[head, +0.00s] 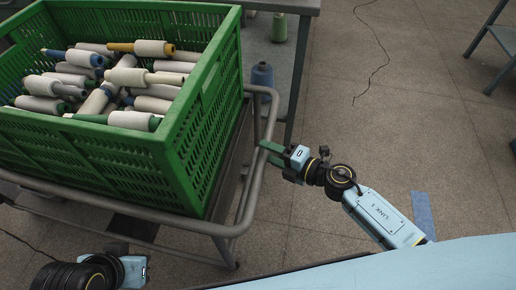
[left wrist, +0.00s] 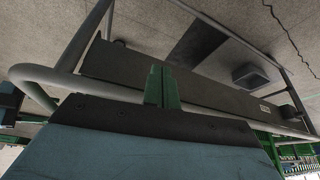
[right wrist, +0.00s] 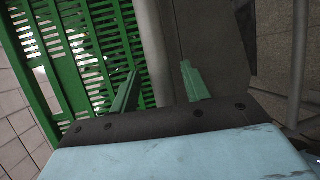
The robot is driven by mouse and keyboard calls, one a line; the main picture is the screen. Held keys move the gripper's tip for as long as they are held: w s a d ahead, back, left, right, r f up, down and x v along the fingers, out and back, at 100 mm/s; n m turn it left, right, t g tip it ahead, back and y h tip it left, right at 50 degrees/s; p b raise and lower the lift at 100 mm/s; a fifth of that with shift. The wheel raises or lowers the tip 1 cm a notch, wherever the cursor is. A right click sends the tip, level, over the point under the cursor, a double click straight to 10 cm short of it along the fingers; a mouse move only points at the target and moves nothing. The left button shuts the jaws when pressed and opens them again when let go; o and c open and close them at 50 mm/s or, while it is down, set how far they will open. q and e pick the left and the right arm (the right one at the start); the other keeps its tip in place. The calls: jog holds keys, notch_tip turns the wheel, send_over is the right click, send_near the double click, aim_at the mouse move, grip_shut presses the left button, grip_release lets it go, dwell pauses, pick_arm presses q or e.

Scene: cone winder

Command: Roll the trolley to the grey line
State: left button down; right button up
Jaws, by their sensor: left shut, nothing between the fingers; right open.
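The trolley is a grey tube frame (head: 245,200) under a large green crate (head: 185,165). Its tube also shows in the left wrist view (left wrist: 85,38). My right gripper (head: 270,152) is at the trolley's right-hand rail, with its fingers apart. In the right wrist view a grey upright tube (right wrist: 152,50) appears between its open fingers (right wrist: 162,85); I cannot tell whether they touch it. My left gripper (left wrist: 162,88) is shut and empty below the trolley's near edge. In the head view it is mostly hidden at the bottom left. I see no grey line on the floor.
The crate holds several yarn cones (head: 130,75). A blue strip (head: 423,215) lies on the right floor.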

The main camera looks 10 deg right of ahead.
aim_at(261, 149)
jog(key=x, duration=0.3)
jog(key=shift+w+a+f+b, duration=0.1)
jog(key=shift+w+a+b, duration=0.05)
jog(key=shift+w+b, duration=0.15)
pick_arm(q)
jog(key=shift+w+d+r+t+h, duration=0.15)
jog(key=shift+w+d+r+t, duration=0.25)
jog(key=shift+w, duration=0.4)
jog(key=shift+w+d+r+t+h, duration=0.2)
jog(key=shift+w+t, duration=0.35)
jog(key=shift+w, duration=0.25)
jog(key=shift+w+d+r+t+h, duration=0.15)
jog(key=shift+w+d+r+t, duration=0.25)
jog(key=shift+w, duration=0.4)
pick_arm(e)
jog(key=shift+w+a+f, duration=0.1)
jog(key=shift+w+a, duration=0.15)
jog(key=shift+a, duration=0.1)
pick_arm(q)
jog(key=shift+a+f, duration=0.1)
jog(key=shift+f, duration=0.05)
pick_arm(e)
jog(key=shift+c, duration=0.5)
grip_shut()
